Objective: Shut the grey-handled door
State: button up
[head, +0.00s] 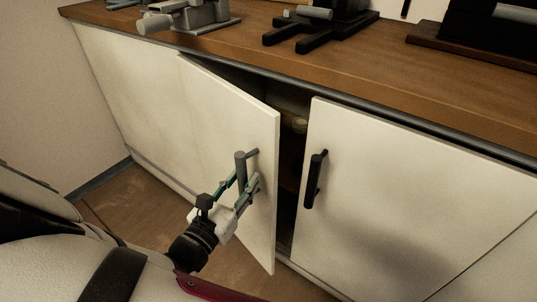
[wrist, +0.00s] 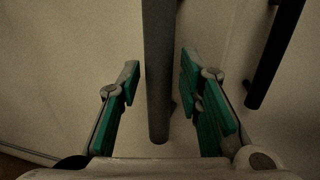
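The white door with the grey handle (head: 215,115) stands ajar, its right edge swung out from the cabinet. Its grey bar handle (head: 240,165) is upright near that edge. My gripper (head: 241,187) is at the handle, with its green-padded fingers on either side of the bar. In the wrist view the grey handle (wrist: 158,75) runs between the two fingers, with a visible gap on each side. The gripper is open and not clamped on the bar.
A neighbouring white door (head: 410,200) with a black handle (head: 314,180) is to the right. The wooden countertop (head: 350,65) above carries grey and black equipment. Brown floor lies below.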

aim_at(263, 174)
jog(key=shift+s+a, duration=0.1)
grip_shut()
jog(key=shift+w+d+r+p, duration=0.1)
jog(key=shift+w+d, duration=0.75)
jog(key=shift+d, duration=0.2)
jog(key=shift+w+d+f+p, duration=0.1)
jog(key=shift+w+d, duration=0.8)
jog(key=shift+d, duration=0.2)
jog(key=shift+w+d+r+p, duration=0.1)
jog(key=shift+w+d, duration=0.75)
jog(key=shift+d, duration=0.2)
jog(key=shift+c, duration=0.4)
grip_release()
jog(key=shift+w+d, duration=0.15)
jog(key=o, duration=0.5)
jog(key=shift+o, duration=0.2)
